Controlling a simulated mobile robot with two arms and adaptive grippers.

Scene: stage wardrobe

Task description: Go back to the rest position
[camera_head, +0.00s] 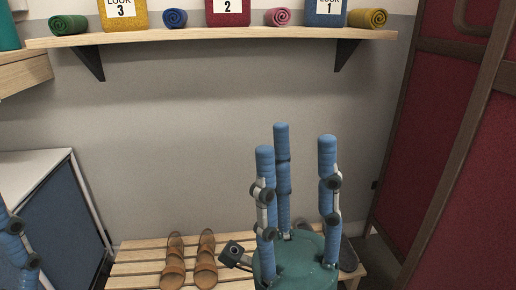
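My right gripper (295,145) stands at the lower middle of the head view, with its three blue fingers pointing up from a green palm. The fingers are straight and spread apart, with nothing between them, so it is open and empty. It is in front of the wooden bench and hides part of it. Of my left gripper, only part of a blue finger (14,245) shows at the left edge. The rest is out of the picture, so I cannot tell whether it is open or shut.
A wall shelf (200,38) above holds rolled cloths and numbered boxes. Brown sandals (205,262) stand on the slatted bench (130,256); dark footwear (348,256) is partly hidden behind my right gripper. A blue cabinet (62,235) is at left, a red folding screen (425,120) at right.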

